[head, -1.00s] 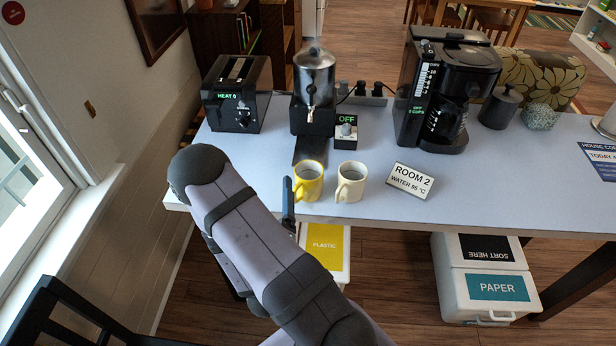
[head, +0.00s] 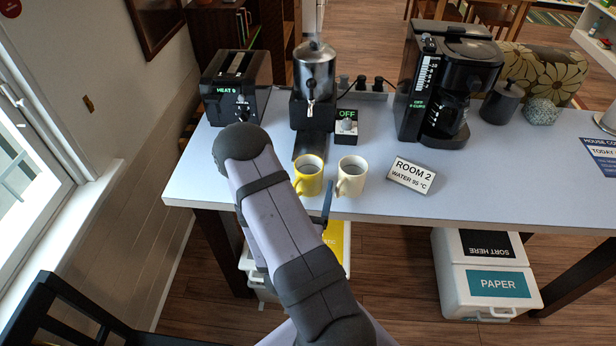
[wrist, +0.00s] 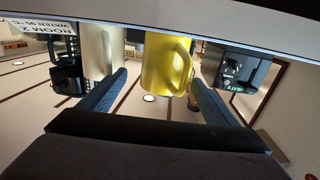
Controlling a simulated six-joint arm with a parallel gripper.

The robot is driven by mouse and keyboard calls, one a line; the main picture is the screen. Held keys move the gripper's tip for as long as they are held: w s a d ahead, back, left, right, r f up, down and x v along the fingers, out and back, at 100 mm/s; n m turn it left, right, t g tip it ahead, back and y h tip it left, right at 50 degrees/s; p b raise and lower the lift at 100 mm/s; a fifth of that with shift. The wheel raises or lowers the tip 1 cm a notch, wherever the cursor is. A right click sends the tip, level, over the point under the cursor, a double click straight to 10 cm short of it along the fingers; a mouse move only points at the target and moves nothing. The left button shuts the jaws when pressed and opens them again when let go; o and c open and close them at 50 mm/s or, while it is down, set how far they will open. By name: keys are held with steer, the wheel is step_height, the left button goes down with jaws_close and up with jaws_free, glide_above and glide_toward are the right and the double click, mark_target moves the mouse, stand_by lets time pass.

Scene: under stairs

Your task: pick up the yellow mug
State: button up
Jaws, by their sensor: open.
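The yellow mug (head: 308,178) stands upright near the front edge of the table, just left of a cream mug (head: 351,178). In the wrist view, which is upside down, the yellow mug (wrist: 163,65) appears between the two fingers of my gripper (wrist: 158,80), with its handle toward the camera. The gripper is open and empty. The cream mug (wrist: 100,50) shows by the left finger there. In the head view one blue finger (head: 327,200) shows at the table's front edge, below the gap between the mugs; my arm hides the other.
A metal dispenser (head: 315,72) stands behind the yellow mug, with a toaster (head: 236,85) to its left. A sign (head: 411,176) lies right of the cream mug, and a coffee maker (head: 450,80) stands behind it. The table (head: 520,190) is clear at front right.

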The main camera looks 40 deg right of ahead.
mark_target(311, 161)
steer(key=shift+w+d+r+p, duration=0.15)
steer(key=shift+w+d+p, duration=0.35)
steer(key=shift+p+x, duration=1.1)
steer(key=shift+x, duration=1)
steer(key=shift+a, duration=0.1)
steer(key=c, duration=1.4)
steer(key=shift+o, duration=0.2)
steer(key=shift+w, duration=0.1)
step_height(311, 161, up, 10)
steer(key=b, duration=0.1)
steer(key=shift+b, duration=0.3)
